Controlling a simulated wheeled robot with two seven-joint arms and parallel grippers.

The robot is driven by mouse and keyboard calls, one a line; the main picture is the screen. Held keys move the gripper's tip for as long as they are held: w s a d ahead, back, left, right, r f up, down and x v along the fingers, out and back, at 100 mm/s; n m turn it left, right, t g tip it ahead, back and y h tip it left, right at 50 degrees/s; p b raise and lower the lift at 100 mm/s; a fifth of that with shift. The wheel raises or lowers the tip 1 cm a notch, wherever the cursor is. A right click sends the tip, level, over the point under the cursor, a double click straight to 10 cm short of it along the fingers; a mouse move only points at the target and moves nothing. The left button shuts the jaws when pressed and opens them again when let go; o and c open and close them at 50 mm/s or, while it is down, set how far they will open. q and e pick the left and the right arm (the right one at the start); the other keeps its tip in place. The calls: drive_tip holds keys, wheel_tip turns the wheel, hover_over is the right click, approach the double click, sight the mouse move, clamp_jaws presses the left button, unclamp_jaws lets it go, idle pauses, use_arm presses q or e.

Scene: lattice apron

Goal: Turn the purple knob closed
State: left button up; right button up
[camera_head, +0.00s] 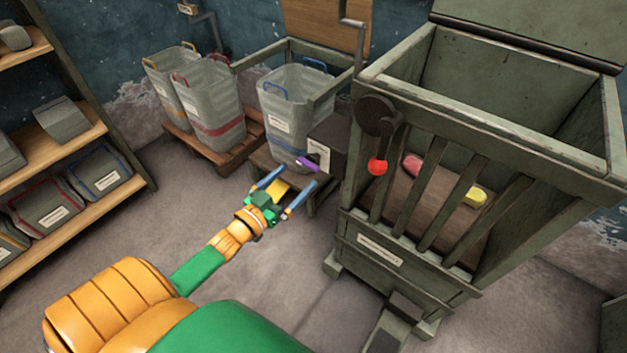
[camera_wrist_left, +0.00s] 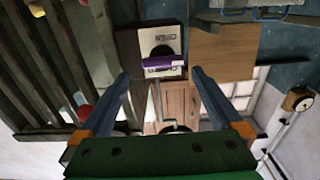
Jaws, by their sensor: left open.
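The purple knob (camera_head: 308,164) is a short bar on the front of a small dark box with a pale label plate (camera_head: 318,152), left of the big slatted crate. In the left wrist view the purple knob (camera_wrist_left: 164,61) lies crosswise under a round black opening on the pale plate, centred just beyond my fingertips. My left gripper (camera_head: 279,192) is open, its two blue fingers pointing toward the knob, apart from it. In the left wrist view my left gripper (camera_wrist_left: 157,78) has the fingers spread wide with nothing between them. My right gripper is not in view.
Grey bins (camera_head: 207,100) stand behind on pallets. A shelf (camera_head: 60,140) is at the left. The floor (camera_head: 150,220) between is clear.

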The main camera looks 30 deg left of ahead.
sight(306, 166)
use_arm(q)
drive_tip(key=w, duration=0.3)
drive_tip(key=w+b, duration=0.1)
drive_tip(key=w, duration=0.1)
drive_tip(key=shift+w+a+f, duration=0.1)
drive_tip(key=shift+w+f, duration=0.15)
drive_tip(key=shift+f, duration=0.05)
drive_tip(key=shift+w+r, duration=0.15)
drive_tip(key=shift+w, duration=0.35)
drive_tip(key=c, duration=1.2)
drive_tip(key=shift+o, duration=0.2)
